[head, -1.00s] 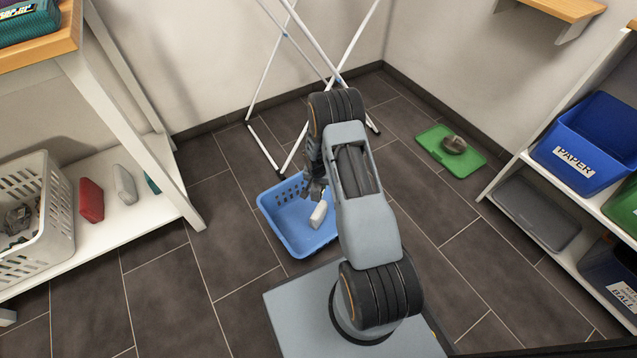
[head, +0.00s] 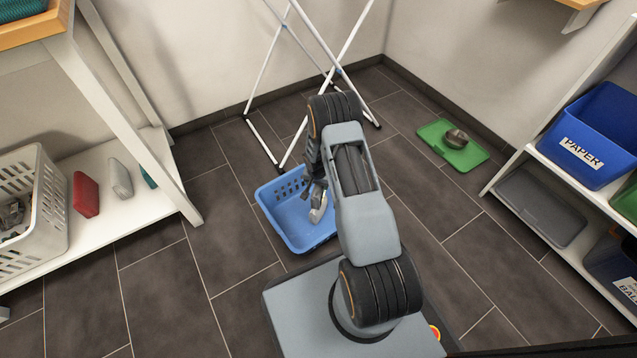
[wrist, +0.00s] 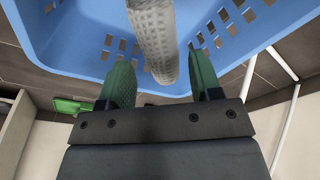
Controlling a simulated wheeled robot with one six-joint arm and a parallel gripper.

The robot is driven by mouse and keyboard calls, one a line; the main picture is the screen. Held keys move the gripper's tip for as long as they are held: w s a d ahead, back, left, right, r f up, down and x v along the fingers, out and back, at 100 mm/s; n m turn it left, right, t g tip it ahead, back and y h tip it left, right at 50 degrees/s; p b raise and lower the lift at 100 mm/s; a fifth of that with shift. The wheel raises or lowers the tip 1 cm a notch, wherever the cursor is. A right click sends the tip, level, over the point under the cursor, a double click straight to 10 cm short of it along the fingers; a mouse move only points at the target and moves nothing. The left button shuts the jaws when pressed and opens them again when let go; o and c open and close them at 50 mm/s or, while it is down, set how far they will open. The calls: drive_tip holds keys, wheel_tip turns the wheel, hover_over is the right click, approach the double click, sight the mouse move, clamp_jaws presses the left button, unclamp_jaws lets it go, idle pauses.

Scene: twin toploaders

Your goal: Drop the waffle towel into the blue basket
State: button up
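The waffle towel, pale grey and rolled, shows at the blue basket in the head view (head: 317,214). In the wrist view the towel (wrist: 154,35) stretches between my green-padded fingers, and its textured surface is clear. The blue basket (head: 284,215) stands on the floor; its slotted walls fill much of the wrist view (wrist: 70,40). My gripper (head: 319,196) is low over the basket's right part. In the wrist view my gripper (wrist: 160,56) is open, with a gap on each side of the towel. Whether the towel rests on the basket floor is hard to tell.
A white drying rack (head: 277,150) stands behind the basket. A green tray (head: 470,158) with a bowl (head: 456,138) lies on the floor at right. Shelves with a blue PAPER bin (head: 590,135) stand right; a white crate (head: 45,190) sits on the left shelf. Floor left is clear.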

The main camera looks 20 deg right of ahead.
drive_tip(key=shift+o, duration=1.2)
wheel_tip(320, 180, up, 14)
drive_tip(key=s+a+p, duration=0.1)
drive_tip(key=p, duration=0.4)
drive_tip(key=shift+s+a+f+p, duration=0.15)
drive_tip(key=shift+s+f+p, duration=0.1)
drive_tip(key=shift+p, duration=0.1)
